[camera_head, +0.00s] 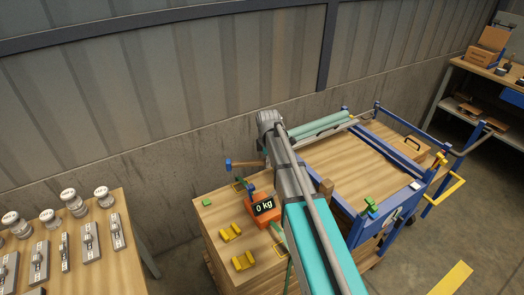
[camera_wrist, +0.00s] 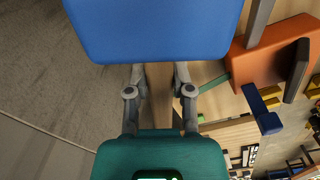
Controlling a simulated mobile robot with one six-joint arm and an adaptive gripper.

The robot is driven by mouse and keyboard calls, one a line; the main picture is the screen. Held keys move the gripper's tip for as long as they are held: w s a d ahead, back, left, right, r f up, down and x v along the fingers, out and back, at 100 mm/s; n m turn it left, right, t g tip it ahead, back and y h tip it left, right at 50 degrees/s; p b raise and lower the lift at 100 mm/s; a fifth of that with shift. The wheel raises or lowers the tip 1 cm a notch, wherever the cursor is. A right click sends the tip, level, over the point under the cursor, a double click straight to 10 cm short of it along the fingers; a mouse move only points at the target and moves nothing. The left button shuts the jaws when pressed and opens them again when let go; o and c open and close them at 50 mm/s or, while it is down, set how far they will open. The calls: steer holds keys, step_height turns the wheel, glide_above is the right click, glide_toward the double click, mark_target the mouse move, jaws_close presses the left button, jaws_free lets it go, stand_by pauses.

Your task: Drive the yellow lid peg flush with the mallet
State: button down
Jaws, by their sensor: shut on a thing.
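The mallet's blue head (camera_head: 228,165) shows left of my arm in the head view, above the back of the wooden bench, with a short length of handle running right. In the wrist view the blue mallet head (camera_wrist: 155,25) fills the top. Its wooden handle (camera_wrist: 159,98) runs down between the fingers of my gripper (camera_wrist: 160,76), which is shut on the handle. In the head view my gripper is mostly hidden by my arm. I cannot pick out the yellow lid peg with certainty; my arm covers part of the bench.
An orange scale (camera_head: 262,207) reading 0 kg stands on the bench (camera_head: 215,243), near two yellow cradles (camera_head: 230,232) and a green block (camera_head: 206,202). A blue cart (camera_head: 375,170) stands right. A table with insulators (camera_head: 68,202) stands left. The wall is close behind.

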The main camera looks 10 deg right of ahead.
steer(key=shift+a+r, duration=0.1)
steer(key=shift+r, duration=0.05)
steer(key=shift+m, duration=0.7)
steer(key=shift+w+a+r+p, duration=0.2)
steer(key=shift+w+r+p, duration=0.4)
steer(key=shift+w, duration=0.3)
steer(key=shift+w+a+r+p, duration=0.15)
steer(key=shift+w+r+p, duration=0.45)
steer(key=shift+w, duration=0.25)
steer(key=shift+f, duration=0.25)
steer(key=shift+f+b, duration=2.85)
steer(key=shift+b, duration=0.1)
steer(key=c, duration=1)
jaws_free()
steer(key=shift+c, duration=0.2)
jaws_close()
